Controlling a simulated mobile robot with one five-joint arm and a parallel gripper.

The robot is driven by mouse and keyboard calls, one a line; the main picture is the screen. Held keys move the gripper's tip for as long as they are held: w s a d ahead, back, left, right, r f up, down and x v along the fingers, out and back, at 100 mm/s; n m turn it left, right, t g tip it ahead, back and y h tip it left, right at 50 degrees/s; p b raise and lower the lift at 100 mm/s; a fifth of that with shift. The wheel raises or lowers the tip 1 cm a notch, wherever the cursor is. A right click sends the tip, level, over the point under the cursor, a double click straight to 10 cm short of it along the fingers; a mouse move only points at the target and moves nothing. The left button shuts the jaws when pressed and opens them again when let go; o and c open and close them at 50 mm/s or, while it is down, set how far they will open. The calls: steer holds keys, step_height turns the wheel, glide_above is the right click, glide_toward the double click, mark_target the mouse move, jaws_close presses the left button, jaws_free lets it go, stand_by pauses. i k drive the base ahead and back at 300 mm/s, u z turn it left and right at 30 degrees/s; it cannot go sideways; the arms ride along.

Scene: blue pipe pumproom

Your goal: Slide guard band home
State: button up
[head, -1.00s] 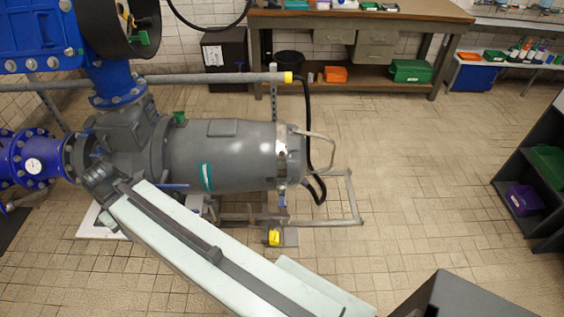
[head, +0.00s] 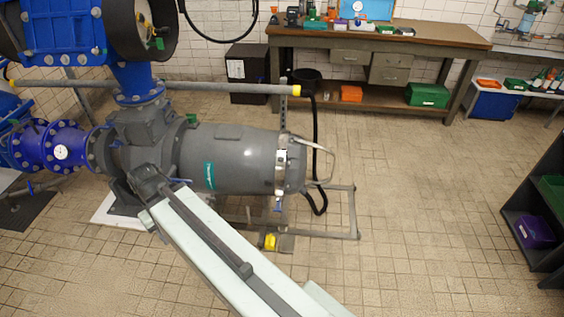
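A shiny metal band (head: 281,166) wraps around the grey motor (head: 232,157) near its right end; I take it to be the guard band. A blue handle or latch (head: 278,204) hangs at its underside. Whether the band sits fully in place cannot be told from here. My pale arm link runs from the bottom right up to a dark joint in front of the motor's left end, well left of the band. No gripper fingers can be made out. Part of the motor's lower left side is hidden behind my arm.
A pipe frame (head: 356,212) stands on the floor around the motor's right end, with a black hose (head: 317,140) beside it. A yellow block (head: 270,242) lies below. A workbench (head: 370,42) is behind. The tiled floor to the right is open up to a dark shelf (head: 545,210).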

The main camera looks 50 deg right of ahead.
mark_target(280, 161)
steer(key=z, duration=0.05)
steer(key=i, duration=0.9)
steer(key=u, duration=0.05)
